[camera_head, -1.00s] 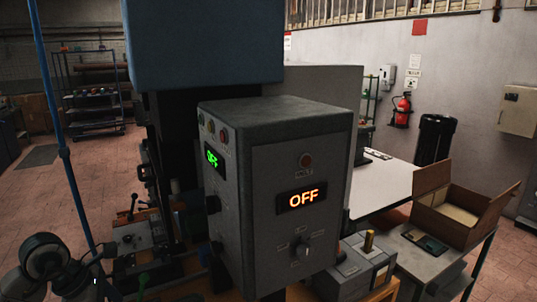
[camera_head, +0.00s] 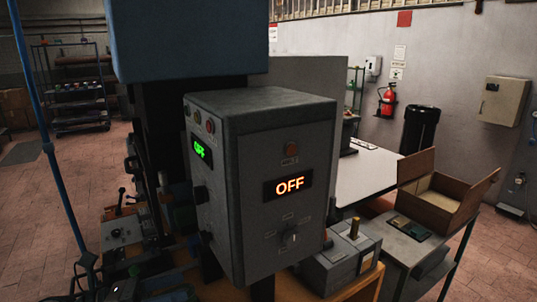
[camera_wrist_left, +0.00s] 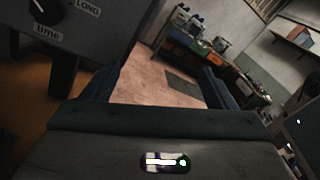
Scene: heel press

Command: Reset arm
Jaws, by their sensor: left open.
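The heel press shows a grey control box (camera_head: 275,200) in the middle of the head view. Its front has an orange "OFF" display (camera_head: 289,185), a dim red button (camera_head: 291,148) and a dark knob (camera_head: 290,238). A green "OFF" display (camera_head: 203,150) is on its left side. In the left wrist view my left gripper (camera_wrist_left: 158,88) is open, its two dark fingers apart with only floor seen between them. A knob marked "time" (camera_wrist_left: 45,11), with a "LONG" label, is at the upper left of that view, apart from the fingers. My right gripper is not in view.
A grey box with a brass-coloured cylinder (camera_head: 353,229) stands right of the control box. An open cardboard box (camera_head: 440,197) and a white table (camera_head: 370,178) are farther right. A blue pole (camera_head: 50,150) rises at left. Floor at left is open.

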